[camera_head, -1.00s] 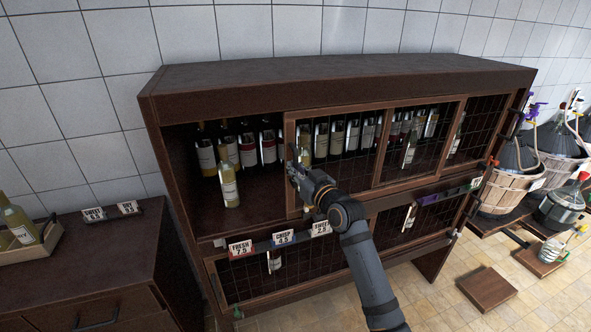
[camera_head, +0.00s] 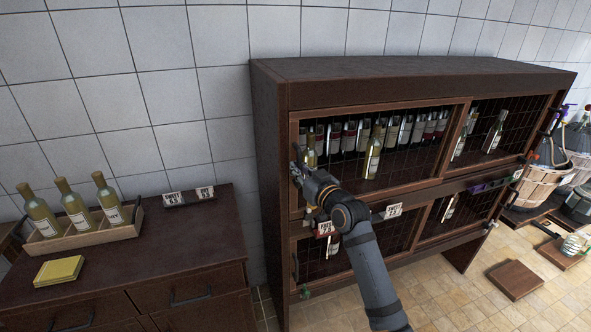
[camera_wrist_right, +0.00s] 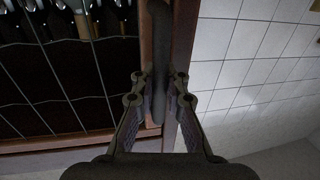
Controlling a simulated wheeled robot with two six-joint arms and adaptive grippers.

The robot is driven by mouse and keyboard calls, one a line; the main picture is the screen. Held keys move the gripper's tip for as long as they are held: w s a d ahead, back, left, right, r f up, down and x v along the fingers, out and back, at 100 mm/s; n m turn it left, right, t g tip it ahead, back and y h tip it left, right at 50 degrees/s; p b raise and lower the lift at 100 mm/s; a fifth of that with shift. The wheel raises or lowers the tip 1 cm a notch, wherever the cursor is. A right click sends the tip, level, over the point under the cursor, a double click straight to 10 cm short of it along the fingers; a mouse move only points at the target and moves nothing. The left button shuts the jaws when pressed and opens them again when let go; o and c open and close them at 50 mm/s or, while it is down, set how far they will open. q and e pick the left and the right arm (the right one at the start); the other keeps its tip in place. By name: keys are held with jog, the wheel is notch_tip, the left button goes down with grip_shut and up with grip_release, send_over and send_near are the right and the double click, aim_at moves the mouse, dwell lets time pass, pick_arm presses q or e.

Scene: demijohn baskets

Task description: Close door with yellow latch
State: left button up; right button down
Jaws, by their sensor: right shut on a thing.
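The upper left mesh sliding door (camera_head: 376,110) of the dark wooden cabinet stands at the cabinet's left end, over a row of bottles. My right gripper (camera_head: 297,170) is at the door's left frame. In the right wrist view my right gripper (camera_wrist_right: 159,92) is shut on the dark upright door handle (camera_wrist_right: 158,55), one finger on each side. I cannot make out a yellow latch clearly; my right gripper and forearm cover the area around the door's lower left corner. My left gripper is out of view.
A side counter (camera_head: 150,225) at the left holds a tray (camera_head: 90,235) with bottles, a yellow pad (camera_head: 59,271) and price tags. Lower mesh doors with a green latch (camera_head: 305,292) are below. Demijohn baskets (camera_head: 535,186) stand at the right. A wooden board (camera_head: 515,280) lies on the floor.

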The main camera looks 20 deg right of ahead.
jog(key=c, duration=1.8)
grip_release()
jog(key=shift+d+f, duration=0.25)
jog(key=shift+f, duration=0.1)
jog(key=o, duration=0.4)
jog(key=shift+s+d+r, duration=0.2)
jog(key=shift+s+d, duration=0.05)
jog(key=shift+d, duration=0.4)
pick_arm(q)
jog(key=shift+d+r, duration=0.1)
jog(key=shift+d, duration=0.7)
pick_arm(e)
jog(key=shift+o, duration=0.2)
jog(key=v, duration=1.1)
jog(key=shift+s+a, duration=0.25)
jog(key=shift+s, duration=0.1)
jog(key=shift+r, duration=0.15)
